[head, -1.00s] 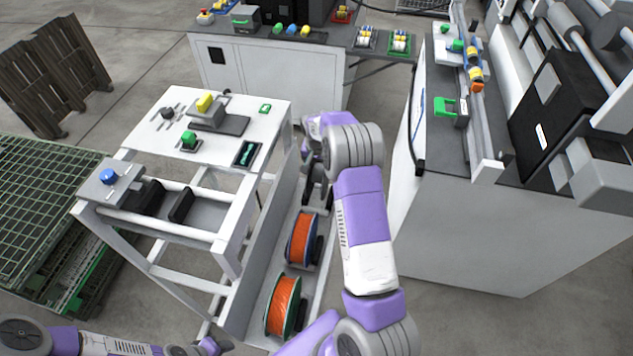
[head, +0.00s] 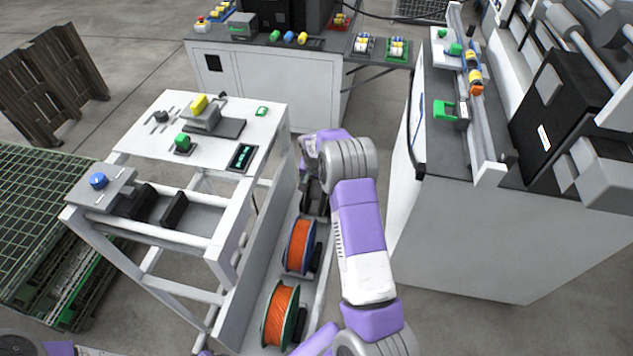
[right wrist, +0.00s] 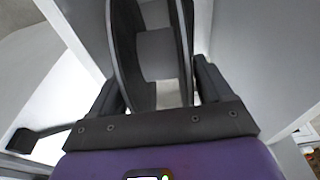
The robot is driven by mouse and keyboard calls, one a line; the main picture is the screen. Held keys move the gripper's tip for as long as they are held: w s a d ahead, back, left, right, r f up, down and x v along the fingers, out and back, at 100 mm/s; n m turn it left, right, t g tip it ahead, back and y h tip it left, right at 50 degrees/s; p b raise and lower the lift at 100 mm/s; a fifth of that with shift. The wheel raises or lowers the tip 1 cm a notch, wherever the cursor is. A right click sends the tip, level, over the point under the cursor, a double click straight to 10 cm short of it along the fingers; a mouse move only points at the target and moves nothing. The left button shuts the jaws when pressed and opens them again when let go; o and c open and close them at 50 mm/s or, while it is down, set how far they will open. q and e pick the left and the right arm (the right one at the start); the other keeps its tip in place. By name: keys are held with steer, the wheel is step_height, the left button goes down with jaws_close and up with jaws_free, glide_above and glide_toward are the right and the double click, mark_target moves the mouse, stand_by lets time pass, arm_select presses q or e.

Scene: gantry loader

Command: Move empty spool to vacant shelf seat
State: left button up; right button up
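The empty spool (right wrist: 155,55), with dark flanges and a pale grey hub, stands between the fingers of my right gripper (right wrist: 158,90) in the right wrist view. Both fingers lie close against its outer flanges. In the head view a dark spool part (head: 313,198) shows at the far end of the low shelf (head: 258,270), mostly hidden by my right arm. Two orange-filled spools, one with blue flanges (head: 299,246) and one with green flanges (head: 279,314), sit nearer on that shelf. I cannot make out a vacant seat. Only slivers of my left arm show at the bottom left.
A white workbench (head: 148,150) stands left of the shelf. A large grey machine cabinet (head: 480,235) stands to the right, with open floor before it. A further cabinet (head: 265,85) is behind. Green mesh crates (head: 45,220) and a wooden pallet (head: 55,85) are at the left.

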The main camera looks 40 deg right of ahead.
steer(key=shift+o, duration=0.8)
steer(key=shift+r, duration=0.1)
steer(key=r+p, duration=0.2)
steer(key=r, duration=0.1)
steer(key=a+r+p, duration=0.1)
steer(key=r+p, duration=0.1)
steer(key=r, duration=0.2)
steer(key=s+r+p, duration=0.1)
steer(key=r, duration=0.2)
steer(key=shift+a+r+p, duration=0.2)
steer(key=shift+r+p, duration=0.2)
steer(key=shift+s+a+r, duration=0.1)
steer(key=shift+s+r, duration=0.05)
steer(key=shift+r, duration=0.55)
